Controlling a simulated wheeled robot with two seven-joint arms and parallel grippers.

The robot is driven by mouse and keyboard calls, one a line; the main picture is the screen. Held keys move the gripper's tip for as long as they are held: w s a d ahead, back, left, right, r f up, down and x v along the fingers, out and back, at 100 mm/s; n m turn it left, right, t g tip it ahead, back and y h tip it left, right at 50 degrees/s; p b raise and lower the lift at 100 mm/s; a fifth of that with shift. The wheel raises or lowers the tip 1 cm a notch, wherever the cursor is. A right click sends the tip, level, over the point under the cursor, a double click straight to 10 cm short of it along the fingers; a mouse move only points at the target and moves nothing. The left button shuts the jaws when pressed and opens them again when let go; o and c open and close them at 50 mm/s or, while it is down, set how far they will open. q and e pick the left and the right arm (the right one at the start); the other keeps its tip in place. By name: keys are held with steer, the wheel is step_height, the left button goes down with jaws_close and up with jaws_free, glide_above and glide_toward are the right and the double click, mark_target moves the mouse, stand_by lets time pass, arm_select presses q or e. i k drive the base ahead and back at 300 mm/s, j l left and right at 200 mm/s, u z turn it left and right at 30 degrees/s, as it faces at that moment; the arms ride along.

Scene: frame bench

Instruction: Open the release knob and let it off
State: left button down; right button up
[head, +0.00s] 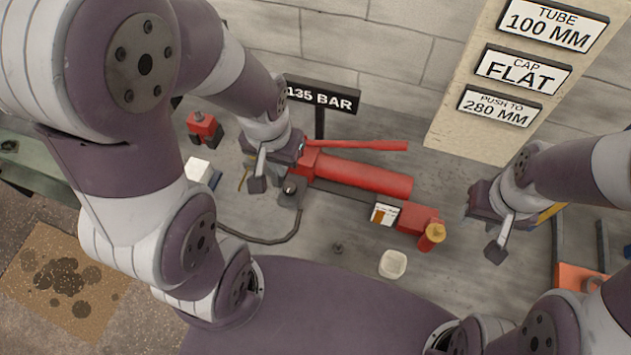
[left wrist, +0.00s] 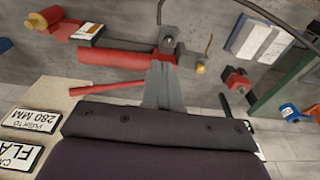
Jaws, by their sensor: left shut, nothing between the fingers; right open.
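A red hydraulic hand pump (head: 360,176) lies on the grey bench, with a red handle (head: 362,146) behind it. A dark round knob (head: 290,187) sits on the block at its left end and looks like the release knob. It also shows in the left wrist view (left wrist: 168,41), just past the fingertips. My left gripper (head: 302,150) is shut and empty close to this end; its fingers (left wrist: 162,66) appear together beside the pump head. I cannot tell whether they touch it. My right gripper (head: 471,207) is open and empty, right of the pump and above the bench.
A gauge sign reading 135 BAR (head: 322,97) stands behind the pump. A board (head: 480,110) carries tube, cap and push signs. A small white dish (head: 393,264) is in front. A black hose (head: 262,241) runs leftward. A red-and-black item (head: 203,127) stands back left.

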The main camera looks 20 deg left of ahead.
mark_target(289, 188)
steer(key=k+j+z, duration=0.2)
steer(key=j, duration=0.15)
steer(key=k+j+z, duration=0.15)
steer(key=j, duration=0.2)
steer(key=k+j+z, duration=0.2)
steer(key=j, duration=0.15)
steer(key=i, duration=0.05)
